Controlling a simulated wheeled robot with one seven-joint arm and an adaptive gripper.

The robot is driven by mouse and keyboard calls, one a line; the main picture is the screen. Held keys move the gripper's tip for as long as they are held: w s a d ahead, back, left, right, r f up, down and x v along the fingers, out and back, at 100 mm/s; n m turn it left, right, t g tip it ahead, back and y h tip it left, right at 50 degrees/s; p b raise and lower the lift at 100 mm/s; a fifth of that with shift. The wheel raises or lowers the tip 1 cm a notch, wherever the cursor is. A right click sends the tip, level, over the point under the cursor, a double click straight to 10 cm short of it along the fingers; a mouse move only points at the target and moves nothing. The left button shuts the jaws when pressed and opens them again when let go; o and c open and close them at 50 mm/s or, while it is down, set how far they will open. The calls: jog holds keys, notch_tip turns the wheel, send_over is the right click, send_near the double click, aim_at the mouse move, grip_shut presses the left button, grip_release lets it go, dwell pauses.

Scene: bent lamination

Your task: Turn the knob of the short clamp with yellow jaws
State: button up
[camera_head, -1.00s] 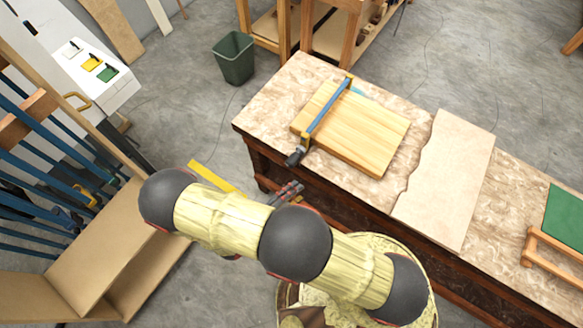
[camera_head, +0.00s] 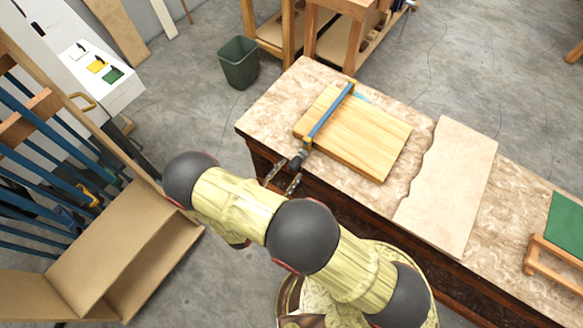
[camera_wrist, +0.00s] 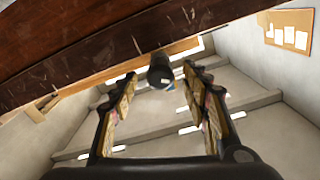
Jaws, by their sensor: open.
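The short clamp (camera_head: 328,115) has a blue bar and yellow jaws. It lies across a light wooden board (camera_head: 372,135) on the workbench, with its dark knob (camera_head: 297,160) sticking out past the bench's front edge. My gripper (camera_head: 283,178) is open just in front of the knob, its two fingers spread. In the wrist view, the round black end of the knob (camera_wrist: 160,70) shows between the tips of my open gripper (camera_wrist: 158,82), with a gap on each side. I see no contact. The clamp's jaws and bar are hidden in the wrist view.
The workbench (camera_head: 275,108) has a dark front side close to my gripper. A pale sheet (camera_head: 448,185) and a green panel (camera_head: 567,225) lie farther right. A rack with long blue clamps (camera_head: 45,165) stands at left. A green bin (camera_head: 239,62) stands on the floor.

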aim_at(295, 164)
jog(key=shift+x, duration=1.3)
jog(key=shift+c, duration=0.8)
jog(key=c, duration=1)
